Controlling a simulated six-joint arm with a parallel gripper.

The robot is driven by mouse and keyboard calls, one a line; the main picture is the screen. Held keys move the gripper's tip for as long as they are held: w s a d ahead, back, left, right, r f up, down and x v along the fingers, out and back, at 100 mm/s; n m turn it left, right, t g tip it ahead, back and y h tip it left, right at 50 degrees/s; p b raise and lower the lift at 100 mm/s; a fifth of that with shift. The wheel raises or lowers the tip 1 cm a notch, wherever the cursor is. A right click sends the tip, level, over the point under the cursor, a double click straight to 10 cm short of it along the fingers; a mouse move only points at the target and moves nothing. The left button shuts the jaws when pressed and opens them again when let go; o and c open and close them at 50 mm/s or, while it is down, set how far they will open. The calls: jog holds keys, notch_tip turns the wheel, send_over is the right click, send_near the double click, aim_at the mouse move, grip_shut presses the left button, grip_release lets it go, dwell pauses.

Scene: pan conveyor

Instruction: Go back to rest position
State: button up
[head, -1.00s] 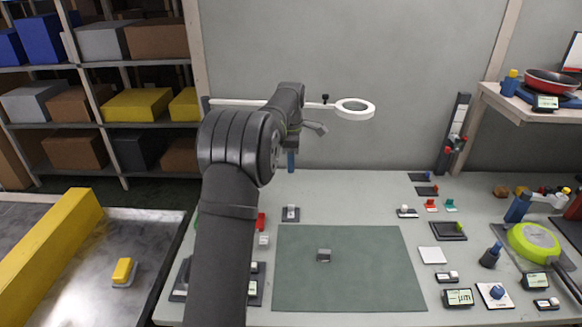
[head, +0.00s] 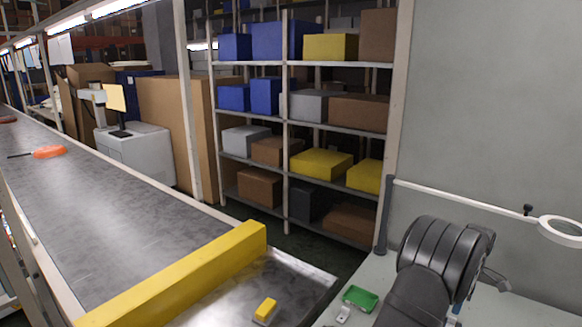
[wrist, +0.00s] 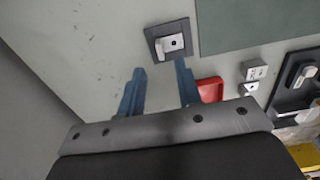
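My gripper (wrist: 160,67) shows in the wrist view with its two blue fingers spread apart and nothing between them. It is over the grey worktable (wrist: 95,50). A dark square plate with a light metal block (wrist: 172,43) lies just beyond the fingertips. A red tray (wrist: 210,89) lies to the right of the right finger. In the head view my dark arm is at the lower right, and the gripper itself is not visible there.
Shelves (head: 285,120) with boxes stand behind.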

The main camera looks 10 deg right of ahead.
notch_tip(320, 180, down, 6)
jog(key=shift+r, duration=0.1)
dwell(0.4)
notch_tip(320, 180, up, 17)
notch_tip(320, 180, down, 16)
jog(key=shift+f, duration=0.2)
notch_tip(320, 180, up, 7)
jog(key=s+a+r, duration=0.1)
jog(key=s+a, duration=0.1)
jog(key=s, duration=0.6)
jog(key=s+a+r, duration=0.2)
jog(key=s+a, duration=0.1)
jog(key=s, duration=0.6)
jog(key=shift+s+n, duration=0.2)
jog(key=shift+n, duration=0.1)
jog(key=shift+a, duration=0.1)
dwell(0.9)
